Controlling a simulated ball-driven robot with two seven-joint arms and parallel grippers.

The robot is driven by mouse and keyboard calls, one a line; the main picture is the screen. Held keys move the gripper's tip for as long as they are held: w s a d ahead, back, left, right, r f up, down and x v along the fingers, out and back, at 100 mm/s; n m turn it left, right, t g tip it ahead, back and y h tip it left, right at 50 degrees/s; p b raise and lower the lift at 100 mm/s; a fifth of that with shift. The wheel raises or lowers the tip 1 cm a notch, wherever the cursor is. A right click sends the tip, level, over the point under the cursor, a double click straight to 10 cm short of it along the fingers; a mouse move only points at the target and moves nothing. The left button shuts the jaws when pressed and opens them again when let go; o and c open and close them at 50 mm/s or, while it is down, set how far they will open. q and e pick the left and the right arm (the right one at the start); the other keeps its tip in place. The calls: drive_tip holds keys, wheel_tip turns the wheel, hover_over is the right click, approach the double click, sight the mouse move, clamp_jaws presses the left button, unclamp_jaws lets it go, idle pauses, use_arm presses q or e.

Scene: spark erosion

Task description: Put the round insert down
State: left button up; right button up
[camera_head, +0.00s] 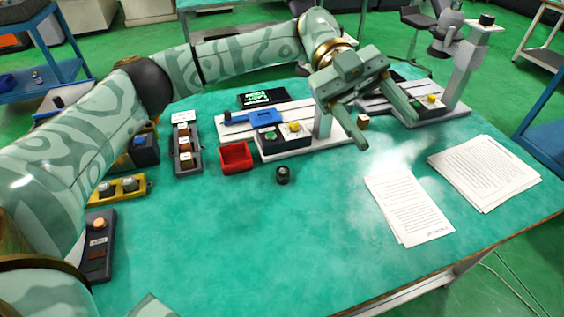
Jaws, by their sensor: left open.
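A small dark round piece (283,174), which looks like the round insert, stands on the green table top just right of the red tray. My left gripper (387,132) is open, its two fingers spread and pointing down toward the front of the table. It is above the table, to the right of the round piece and apart from it. My right gripper is not in view.
A red tray (236,158) and a grey rack (186,150) with brown-topped blocks stand left of a white-based station with a black button box (284,141). Another station stands behind my gripper. Papers (408,206) lie at the right. The front middle of the table (240,240) is clear.

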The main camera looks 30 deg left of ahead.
use_arm(q)
drive_tip(key=w+a+f+n+t+y, duration=0.1)
drive_tip(key=w+a+f+t+y, duration=0.55)
drive_tip(key=a+f, duration=0.55)
drive_tip(key=t+y, duration=0.3)
drive_tip(key=y, duration=0.3)
hover_over(283, 171)
drive_tip(key=w, duration=0.1)
wheel_tip(283, 171, down, 5)
drive_tip(key=shift+g, duration=0.25)
wheel_tip(283, 171, down, 10)
drive_tip(key=b, duration=0.4)
drive_tip(key=shift+f, duration=0.15)
drive_tip(key=f+b, duration=0.1)
drive_tip(key=f, duration=0.1)
drive_tip(key=s+f+b, duration=0.1)
drive_tip(key=f, duration=0.1)
drive_tip(key=shift+f, duration=0.7)
drive_tip(key=shift+r, duration=0.15)
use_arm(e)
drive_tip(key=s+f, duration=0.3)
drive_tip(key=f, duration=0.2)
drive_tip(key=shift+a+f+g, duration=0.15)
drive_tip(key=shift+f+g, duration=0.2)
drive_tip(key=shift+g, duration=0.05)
use_arm(q)
drive_tip(key=shift+c, duration=1.2)
clamp_jaws()
